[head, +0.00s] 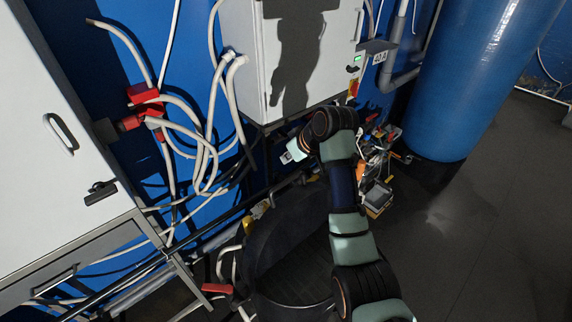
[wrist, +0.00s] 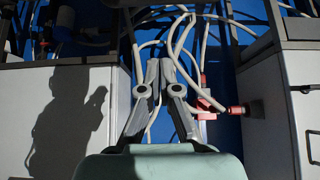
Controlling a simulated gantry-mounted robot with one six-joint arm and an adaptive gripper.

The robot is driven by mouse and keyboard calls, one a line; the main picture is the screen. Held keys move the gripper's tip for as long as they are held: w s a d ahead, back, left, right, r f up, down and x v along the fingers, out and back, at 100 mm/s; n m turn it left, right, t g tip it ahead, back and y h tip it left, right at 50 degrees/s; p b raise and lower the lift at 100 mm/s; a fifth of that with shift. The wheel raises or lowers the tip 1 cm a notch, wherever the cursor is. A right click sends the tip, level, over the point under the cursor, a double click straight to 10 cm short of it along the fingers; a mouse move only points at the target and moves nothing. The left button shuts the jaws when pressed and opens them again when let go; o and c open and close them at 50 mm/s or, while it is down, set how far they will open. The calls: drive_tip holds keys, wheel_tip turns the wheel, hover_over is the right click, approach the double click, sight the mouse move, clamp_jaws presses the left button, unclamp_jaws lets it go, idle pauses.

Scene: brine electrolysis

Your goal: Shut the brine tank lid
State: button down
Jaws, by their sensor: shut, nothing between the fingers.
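The brine tank (head: 262,285) is a black round tub at the lower middle of the head view, partly covered by my arm. A dark curved panel, which looks like its lid (head: 290,222), stands up at its back; my arm hides part of it, so its exact angle cannot be told. My gripper (wrist: 160,66) shows in the wrist view with its two grey fingers close together, shut and empty. The tank and lid do not show in the wrist view.
A white cabinet (head: 290,55) hangs above the tank, and another (head: 60,130) stands at left. Loose hoses (head: 205,150) and red connectors (head: 145,95) run along the blue wall. Cluttered tools (head: 375,185) lie right of my arm. A blue cylinder (head: 470,80) stands beyond; the right floor is clear.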

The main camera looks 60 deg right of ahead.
wheel_tip(320, 180, down, 7)
drive_tip(key=shift+w+f+p, duration=0.15)
drive_tip(key=shift+w+p, duration=0.25)
drive_tip(key=shift+p, duration=0.05)
idle(0.4)
